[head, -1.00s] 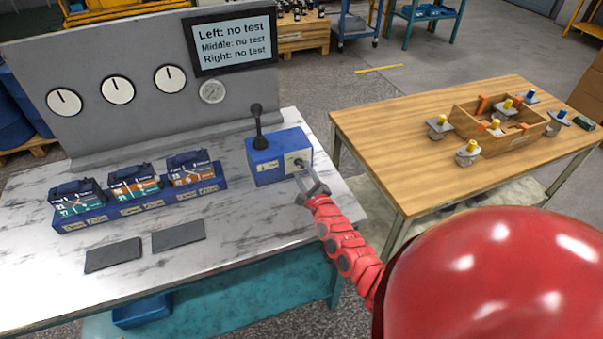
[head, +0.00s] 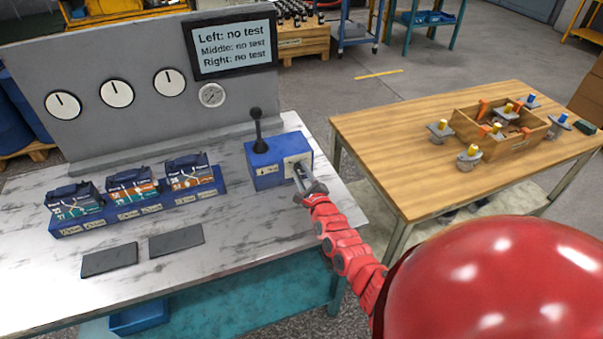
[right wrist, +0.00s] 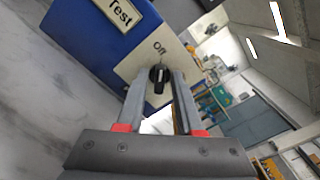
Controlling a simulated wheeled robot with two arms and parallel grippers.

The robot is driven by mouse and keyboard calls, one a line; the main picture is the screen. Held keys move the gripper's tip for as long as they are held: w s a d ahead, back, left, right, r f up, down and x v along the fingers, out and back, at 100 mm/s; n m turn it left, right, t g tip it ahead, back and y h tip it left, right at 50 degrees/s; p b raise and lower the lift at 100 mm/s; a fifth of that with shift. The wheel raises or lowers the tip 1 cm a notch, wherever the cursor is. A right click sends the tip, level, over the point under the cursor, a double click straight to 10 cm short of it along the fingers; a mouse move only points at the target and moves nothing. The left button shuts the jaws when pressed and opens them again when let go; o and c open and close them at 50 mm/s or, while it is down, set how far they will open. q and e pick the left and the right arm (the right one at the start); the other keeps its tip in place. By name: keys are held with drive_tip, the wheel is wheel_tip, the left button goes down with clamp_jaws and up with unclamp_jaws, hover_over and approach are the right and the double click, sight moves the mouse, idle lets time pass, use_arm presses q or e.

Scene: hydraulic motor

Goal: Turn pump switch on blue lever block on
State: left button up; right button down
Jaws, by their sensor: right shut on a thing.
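The blue lever block (head: 266,172) stands on the marble-topped bench, with a black lever (head: 258,132) upright on top. Its pale switch plate faces right; in the right wrist view the blue block (right wrist: 95,40) bears a "Test" label and the plate (right wrist: 150,57) reads "Off". The black pump switch (right wrist: 159,78) is a small knob on that plate. My right gripper (head: 300,174) is at the plate, its fingers shut on the switch, one on each side of it; in the right wrist view the fingertips (right wrist: 159,80) flank it. My left gripper is not in view.
A blue rack (head: 140,204) with several labelled boxes and two dark pads (head: 176,239) lie left on the bench. A gauge panel (head: 120,130) with a screen stands behind. A wooden table (head: 400,155) with a parts crate stands right, across a gap.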

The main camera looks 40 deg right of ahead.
drive_tip(key=m+b, duration=0.2)
drive_tip(key=m, duration=0.2)
drive_tip(key=shift+f+b, duration=0.1)
drive_tip(key=shift+b, duration=0.2)
drive_tip(key=m+b, duration=0.2)
drive_tip(key=m, duration=0.3)
drive_tip(key=m+b, duration=0.1)
drive_tip(key=m, duration=0.3)
drive_tip(key=shift+s+d+m+b, duration=0.1)
drive_tip(key=shift+d+m+b, duration=0.1)
drive_tip(key=shift+m+b, duration=0.55)
drive_tip(key=shift+m, duration=1.65)
drive_tip(key=c, duration=0.9)
unclamp_jaws()
drive_tip(key=shift+o, duration=0.2)
